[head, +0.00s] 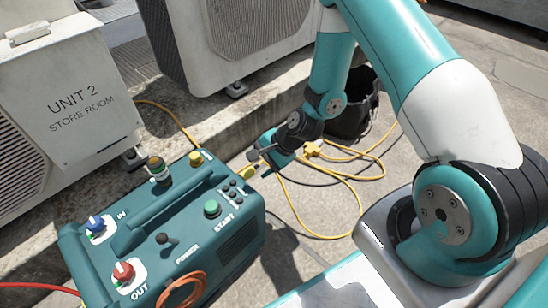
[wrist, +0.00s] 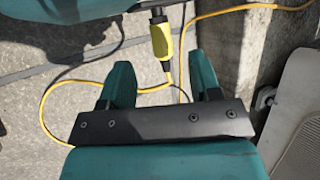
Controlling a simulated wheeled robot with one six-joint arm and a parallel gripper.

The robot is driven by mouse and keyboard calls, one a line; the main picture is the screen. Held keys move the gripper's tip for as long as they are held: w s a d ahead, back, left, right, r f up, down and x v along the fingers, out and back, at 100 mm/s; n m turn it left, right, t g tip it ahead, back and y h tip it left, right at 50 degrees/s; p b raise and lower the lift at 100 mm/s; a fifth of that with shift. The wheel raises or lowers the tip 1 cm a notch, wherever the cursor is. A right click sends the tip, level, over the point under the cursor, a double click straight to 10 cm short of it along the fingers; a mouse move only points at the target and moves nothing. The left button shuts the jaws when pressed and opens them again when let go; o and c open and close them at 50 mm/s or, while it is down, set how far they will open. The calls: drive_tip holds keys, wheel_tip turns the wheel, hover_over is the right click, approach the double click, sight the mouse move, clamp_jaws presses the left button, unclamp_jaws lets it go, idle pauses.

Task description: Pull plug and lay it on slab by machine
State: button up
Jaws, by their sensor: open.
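The teal machine (head: 160,225) stands on the ground, with IN, OUT, POWER and START labels. It also shows at the top of the wrist view (wrist: 60,22). A yellow plug (head: 247,172) sits at the machine's right end. In the wrist view the plug (wrist: 162,42) appears seated in the machine's side. My gripper (head: 262,153) is open beside the plug. In the wrist view its two fingers (wrist: 162,80) are apart, with the plug ahead of the gap, not between them. The concrete slab (head: 205,105) runs behind the machine; it is at right in the wrist view (wrist: 240,60).
Condenser units stand on the slab, one labelled UNIT 2 STORE ROOM (head: 80,110). A yellow cord (head: 345,205) loops on the paving near a black bucket-like container (head: 352,110). A red hose (head: 35,286) leads left from the machine. Bare slab shows between the units and machine.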

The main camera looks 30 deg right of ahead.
sight(258, 166)
drive_tip(key=b+x, duration=0.2)
drive_tip(key=x, duration=0.5)
drive_tip(key=shift+b, duration=0.4)
drive_tip(key=shift+r, duration=0.1)
clamp_jaws()
drive_tip(key=shift+w+d, duration=0.1)
drive_tip(key=shift+d, duration=0.25)
drive_tip(key=shift+w+d+p, duration=0.15)
drive_tip(key=shift+w+d, duration=0.05)
drive_tip(key=shift+d, duration=0.45)
drive_tip(key=shift+w+d+p, duration=0.1)
drive_tip(key=shift+w+d, duration=0.1)
drive_tip(key=shift+d, duration=0.5)
drive_tip(key=shift+w+d+p, duration=0.15)
drive_tip(key=shift+w+d, duration=0.05)
drive_tip(key=shift+d, duration=0.45)
drive_tip(key=shift+r, duration=0.1)
